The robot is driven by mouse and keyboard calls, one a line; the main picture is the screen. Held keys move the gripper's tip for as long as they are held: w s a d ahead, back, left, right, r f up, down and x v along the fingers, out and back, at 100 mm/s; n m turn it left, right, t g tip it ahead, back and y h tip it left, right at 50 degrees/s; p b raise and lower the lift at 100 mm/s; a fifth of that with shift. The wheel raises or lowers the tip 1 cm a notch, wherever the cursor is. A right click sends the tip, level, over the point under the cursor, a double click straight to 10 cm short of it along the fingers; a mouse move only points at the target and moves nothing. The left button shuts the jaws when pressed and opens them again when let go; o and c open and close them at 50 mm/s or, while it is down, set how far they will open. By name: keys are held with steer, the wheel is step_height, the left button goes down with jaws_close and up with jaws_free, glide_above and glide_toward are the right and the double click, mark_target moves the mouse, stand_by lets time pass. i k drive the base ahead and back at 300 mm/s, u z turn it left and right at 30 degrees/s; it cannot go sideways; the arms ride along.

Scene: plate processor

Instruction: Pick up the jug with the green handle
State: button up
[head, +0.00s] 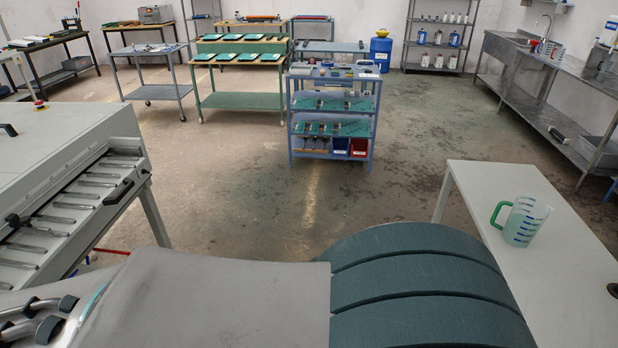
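The jug with the green handle (525,222) stands upright on a pale table (500,180) at the right of the head view. It is a clear, greenish measuring jug with blue marks, and its green handle points left. Nothing touches it. Parts of my own body fill the bottom middle of the view. My gripper is not in view, so I cannot see whether it is open or shut.
A grey machine (60,150) with a row of metal bars stands at the left. A blue shelf cart (333,115) stands at the middle back. A steel sink bench (560,90) runs along the right wall. The floor between is clear.

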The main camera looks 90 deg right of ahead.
mark_target(528, 214)
steer(key=k, duration=0.35)
steer(key=u, duration=0.05)
steer(key=i, duration=0.4)
steer(key=z, duration=3.9)
steer(key=i, duration=1.45)
steer(key=u, duration=0.05)
